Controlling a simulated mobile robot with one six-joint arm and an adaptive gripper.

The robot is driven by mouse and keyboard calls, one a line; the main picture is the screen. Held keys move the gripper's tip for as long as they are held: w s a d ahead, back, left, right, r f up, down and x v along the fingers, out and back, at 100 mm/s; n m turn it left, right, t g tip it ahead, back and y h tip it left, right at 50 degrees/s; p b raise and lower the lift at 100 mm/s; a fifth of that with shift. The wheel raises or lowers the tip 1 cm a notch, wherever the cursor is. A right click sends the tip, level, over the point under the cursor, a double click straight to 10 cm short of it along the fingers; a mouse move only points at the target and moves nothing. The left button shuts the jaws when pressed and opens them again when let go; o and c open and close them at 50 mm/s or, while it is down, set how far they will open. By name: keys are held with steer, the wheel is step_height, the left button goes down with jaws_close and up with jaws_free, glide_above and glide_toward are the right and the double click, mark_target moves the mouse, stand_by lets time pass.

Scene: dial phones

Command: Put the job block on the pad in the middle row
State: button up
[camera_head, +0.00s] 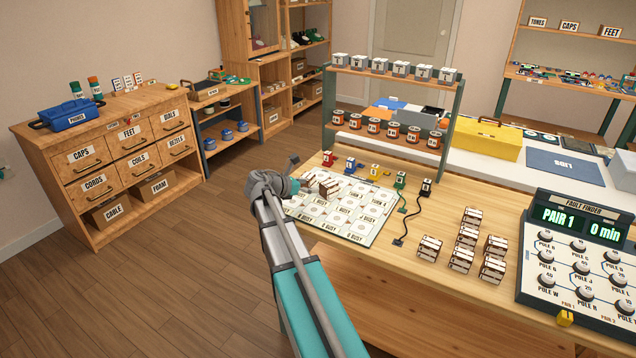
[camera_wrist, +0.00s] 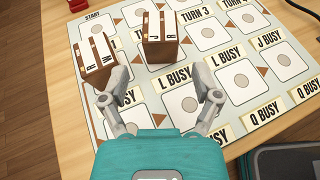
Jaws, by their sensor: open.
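Two brown blocks with white lettered tops are on the white printed board (camera_wrist: 275,75). In the wrist view one block (camera_wrist: 95,62) is at the left edge, by the START end, and the other block (camera_wrist: 160,38) is right of it, near TURN 3. I cannot tell which is the job block. The board (camera_head: 343,228) has rows of round-marked pads with TURN and BUSY labels. My gripper (camera_wrist: 163,92) is open and empty over the board, its fingertips apart on the near side of the blocks. In the head view my gripper (camera_head: 300,178) partly hides the board's left end and the blocks.
Several similar brown blocks (camera_head: 462,258) stand in groups right of the board. A rack of cans (camera_head: 392,128) stands behind, and the Fault Finder panel (camera_head: 575,265) is at the right.

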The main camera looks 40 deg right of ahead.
steer(key=shift+p+v, duration=0.3)
steer(key=shift+v, duration=0.95)
steer(key=s+a+f+m+y, duration=0.3)
steer(key=s+a+m+y, duration=0.1)
steer(key=a, duration=0.7)
steer(key=s+a+f+m+y, duration=0.4)
steer(key=s+a+m, duration=0.3)
steer(key=a, duration=0.4)
steer(key=s+a+f+m+y, duration=0.4)
steer(key=a+m, duration=0.3)
steer(key=a, duration=0.4)
steer(key=shift+s+f+y, duration=0.25)
steer(key=shift+s+y, duration=0.55)
steer(key=shift+a, duration=0.1)
